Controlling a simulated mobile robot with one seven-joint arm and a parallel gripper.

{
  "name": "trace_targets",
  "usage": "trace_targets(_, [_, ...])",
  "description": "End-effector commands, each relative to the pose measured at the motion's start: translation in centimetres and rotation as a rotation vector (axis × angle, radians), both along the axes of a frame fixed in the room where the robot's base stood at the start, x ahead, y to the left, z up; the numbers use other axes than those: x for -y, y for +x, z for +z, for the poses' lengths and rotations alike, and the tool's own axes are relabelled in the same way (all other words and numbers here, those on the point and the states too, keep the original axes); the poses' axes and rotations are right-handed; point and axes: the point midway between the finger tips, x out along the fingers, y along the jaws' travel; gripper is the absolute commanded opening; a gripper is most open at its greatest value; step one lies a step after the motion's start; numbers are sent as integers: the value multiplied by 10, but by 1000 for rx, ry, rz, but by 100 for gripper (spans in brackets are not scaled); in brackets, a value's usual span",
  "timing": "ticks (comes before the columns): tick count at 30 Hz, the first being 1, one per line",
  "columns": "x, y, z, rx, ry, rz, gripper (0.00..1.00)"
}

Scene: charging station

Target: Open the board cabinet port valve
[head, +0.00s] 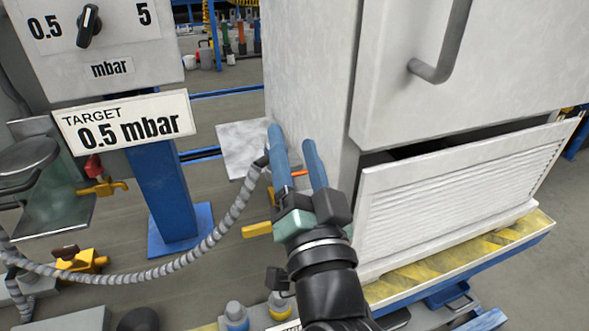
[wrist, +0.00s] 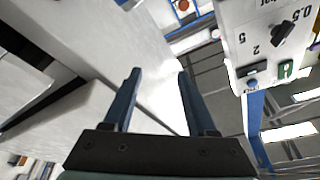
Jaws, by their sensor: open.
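The grey-white cabinet (head: 310,80) stands at the centre and right of the head view, and its pale side also shows in the wrist view (wrist: 70,45). A small orange-red part (head: 299,173), possibly the port valve's handle, shows between my gripper's fingers. A yellow piece (head: 257,230) shows just left of the gripper's body, partly hidden by it. My gripper (head: 294,140) has two blue fingers spread apart beside the cabinet's left side. In the wrist view the gripper (wrist: 158,76) is empty between its fingertips. I cannot tell whether it touches the valve.
A grey ribbed hose (head: 215,235) runs from the left to near my fingers. A gauge panel (head: 95,40) and a "TARGET 0.5 mbar" sign (head: 125,121) stand left on a blue post (head: 165,195). A louvered panel (head: 455,195) tilts outward at right. Yellow valves (head: 102,187) sit lower left.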

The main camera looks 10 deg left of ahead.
Motion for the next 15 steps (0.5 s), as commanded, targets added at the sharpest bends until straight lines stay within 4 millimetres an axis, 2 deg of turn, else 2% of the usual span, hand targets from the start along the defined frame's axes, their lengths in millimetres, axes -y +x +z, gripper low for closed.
trace_targets(1, [-9,-2,-27,-109,79,66,57])
trace_targets(3, [-17,-10,-67,-245,203,144,57])
trace_targets(6, [-21,-26,-115,-418,376,216,57])
trace_targets(10, [-18,-49,-160,-578,555,255,57])
trace_targets(12, [-15,-57,-175,-631,618,260,57])
trace_targets(15, [-12,-64,-187,-670,670,265,57])
